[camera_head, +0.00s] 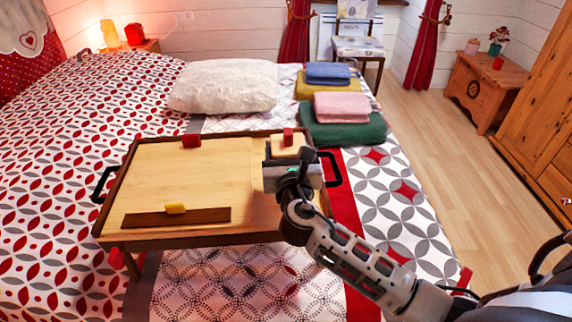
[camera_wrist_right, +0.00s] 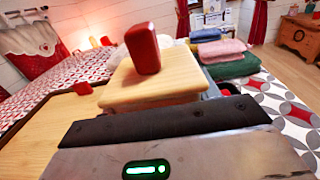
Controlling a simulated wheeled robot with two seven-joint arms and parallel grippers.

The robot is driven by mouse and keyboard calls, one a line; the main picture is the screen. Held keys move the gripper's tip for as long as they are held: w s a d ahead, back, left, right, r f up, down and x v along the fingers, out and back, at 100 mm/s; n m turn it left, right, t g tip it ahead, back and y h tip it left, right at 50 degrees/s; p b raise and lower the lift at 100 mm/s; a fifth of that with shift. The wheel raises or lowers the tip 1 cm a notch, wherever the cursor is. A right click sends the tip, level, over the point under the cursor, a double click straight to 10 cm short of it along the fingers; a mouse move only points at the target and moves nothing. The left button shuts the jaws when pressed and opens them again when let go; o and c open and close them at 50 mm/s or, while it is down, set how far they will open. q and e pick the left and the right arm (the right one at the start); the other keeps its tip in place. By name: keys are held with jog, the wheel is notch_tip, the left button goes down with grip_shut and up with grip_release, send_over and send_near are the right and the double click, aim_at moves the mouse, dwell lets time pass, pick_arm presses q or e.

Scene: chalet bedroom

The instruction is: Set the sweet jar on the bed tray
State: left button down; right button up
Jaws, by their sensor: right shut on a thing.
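The bed tray (camera_head: 185,180) has a pale wooden top and a dark rim and stands on the bed. My right gripper (camera_head: 287,162) is over its right rear part, shut on what I take to be the sweet jar (camera_head: 288,148). Only the jar's pale, square wooden lid with a red knob shows clearly; the lid is also in the right wrist view (camera_wrist_right: 155,82), just beyond the dark fingers (camera_wrist_right: 165,118). The jar's body is hidden by the gripper. I cannot tell whether it touches the tray. My left gripper is out of view.
A dark strip with a yellow piece (camera_head: 176,208) lies at the tray's front. A red piece (camera_head: 191,140) is at its back edge. Folded towels (camera_head: 342,108) and a white pillow (camera_head: 225,86) lie behind. The tray's middle is clear.

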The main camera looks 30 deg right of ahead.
jog(key=shift+w+d+f, duration=0.2)
jog(key=shift+w+f, duration=0.35)
jog(key=shift+w, duration=0.05)
jog(key=f, duration=0.2)
jog(key=f+b, duration=0.1)
jog(key=shift+w+d, duration=0.1)
jog(key=shift+w, duration=0.15)
jog(key=shift+f, duration=0.35)
jog(key=shift+f, duration=0.1)
jog(key=o, duration=1.3)
jog(key=shift+f, duration=0.2)
jog(key=shift+c, duration=0.2)
jog(key=o, duration=0.4)
